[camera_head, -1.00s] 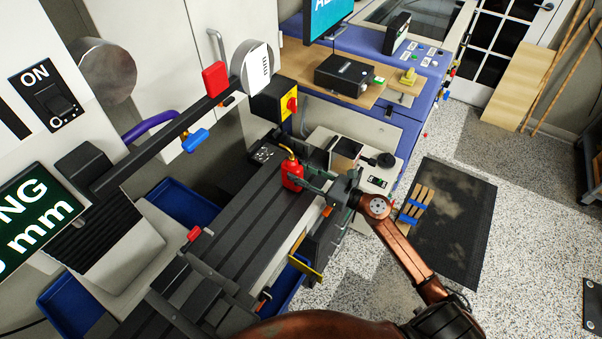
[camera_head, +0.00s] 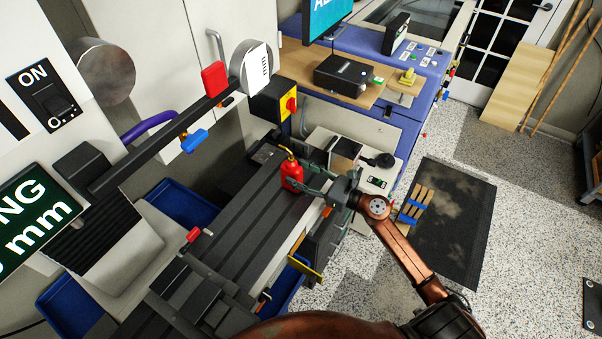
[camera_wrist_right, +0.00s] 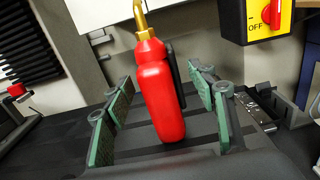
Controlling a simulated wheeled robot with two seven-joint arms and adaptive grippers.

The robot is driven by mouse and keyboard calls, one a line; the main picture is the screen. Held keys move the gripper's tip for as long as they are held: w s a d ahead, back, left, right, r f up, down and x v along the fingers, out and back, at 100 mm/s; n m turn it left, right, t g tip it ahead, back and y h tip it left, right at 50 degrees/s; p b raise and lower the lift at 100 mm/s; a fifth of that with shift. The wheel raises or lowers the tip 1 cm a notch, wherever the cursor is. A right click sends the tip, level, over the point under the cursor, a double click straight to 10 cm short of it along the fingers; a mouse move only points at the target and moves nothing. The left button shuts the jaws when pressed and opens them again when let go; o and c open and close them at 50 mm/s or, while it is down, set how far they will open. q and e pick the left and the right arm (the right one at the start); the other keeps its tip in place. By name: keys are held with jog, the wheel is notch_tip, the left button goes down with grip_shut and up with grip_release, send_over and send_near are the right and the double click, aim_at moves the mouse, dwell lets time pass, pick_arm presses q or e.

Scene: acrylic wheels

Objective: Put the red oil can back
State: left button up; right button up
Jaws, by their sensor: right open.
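The red oil can (camera_head: 291,174) with a brass-coloured spout stands on the dark slotted machine bed (camera_head: 246,218), near its far end. In the right wrist view the can (camera_wrist_right: 161,98) appears in the middle, leaning slightly in the picture, with a black strip along its right side. My right gripper (camera_head: 303,179) reaches in from the right at the can. Its green-padded fingers (camera_wrist_right: 160,118) are open on both sides of the can, with visible gaps. I cannot make out my left gripper.
A yellow switch box with a red knob (camera_head: 291,105) stands behind the can. A dark rail (camera_head: 150,143) with red and blue clamps crosses at left. Blue trays (camera_head: 182,203) lie below it. A pale cabinet with a black box (camera_head: 345,152) stands beyond the gripper.

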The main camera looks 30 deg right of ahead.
jog(key=shift+s+d, duration=0.2)
jog(key=shift+s, duration=0.1)
jog(key=b+v, duration=0.1)
jog(key=v, duration=1)
jog(key=shift+r, duration=0.15)
jog(key=shift+s+d, duration=0.1)
